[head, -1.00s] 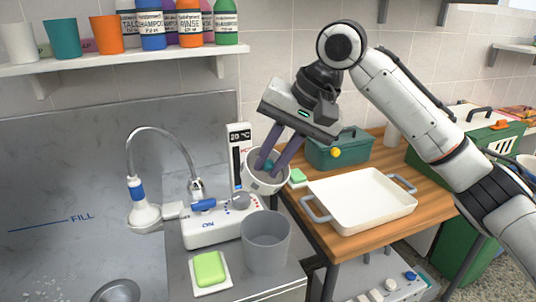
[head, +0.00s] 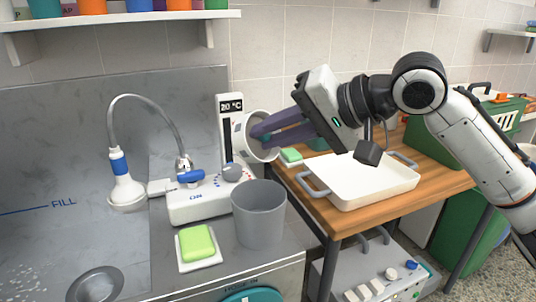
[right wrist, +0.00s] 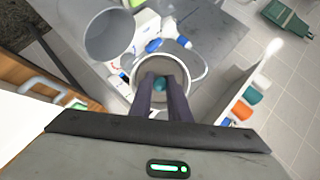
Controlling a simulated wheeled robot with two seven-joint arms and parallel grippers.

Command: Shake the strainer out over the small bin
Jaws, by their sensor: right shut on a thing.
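The strainer (head: 243,138) is a small white cup-shaped vessel. It is tipped on its side in the head view, its mouth facing right toward my gripper, above and behind the small bin. My right gripper (head: 263,134) reaches into its mouth with dark purple fingers, shut on a teal part inside. The right wrist view looks into the strainer (right wrist: 160,62) between the fingers. The small bin (head: 260,218) is a grey, open-topped bucket upright on the metal counter; it also shows in the right wrist view (right wrist: 110,36). My left gripper is not in view.
A white control unit (head: 198,205) with a temperature display stands behind the bin. A shower head (head: 124,190) hangs left of it. Green soap (head: 196,243) lies in front. A white tray (head: 365,186) sits on the wooden table at right. A shelf (head: 125,20) is above.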

